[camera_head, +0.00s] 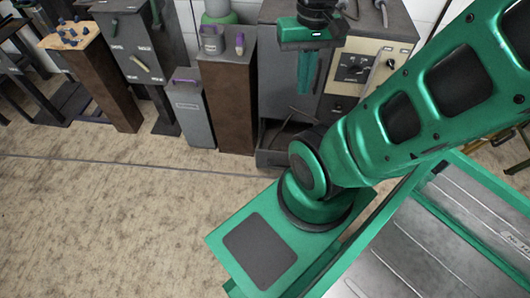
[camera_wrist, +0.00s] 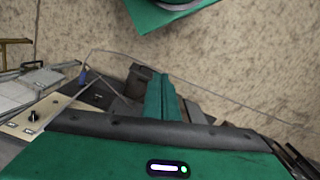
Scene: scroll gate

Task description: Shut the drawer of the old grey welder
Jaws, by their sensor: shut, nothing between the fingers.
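The old grey welder (camera_head: 283,75) stands at the top middle of the head view, with a cream front panel (camera_head: 358,68) carrying a dark dial. Its drawer (camera_head: 272,158) sits low at the base and is pulled out toward me, with thin rods above it. My arm hides the drawer's right part. My gripper (camera_head: 306,92) points down in front of the welder, above the drawer, with its green fingers together and empty. In the wrist view the fingers (camera_wrist: 160,98) show beside a dark grey corner, probably the drawer (camera_wrist: 139,76); contact cannot be told.
Left of the welder stand a brown pedestal (camera_head: 228,100) with small items on top, a grey bin (camera_head: 190,112) and another brown pedestal (camera_head: 103,85). A thin cable (camera_wrist: 225,92) crosses the floor. The carpeted floor (camera_head: 110,210) at left is clear.

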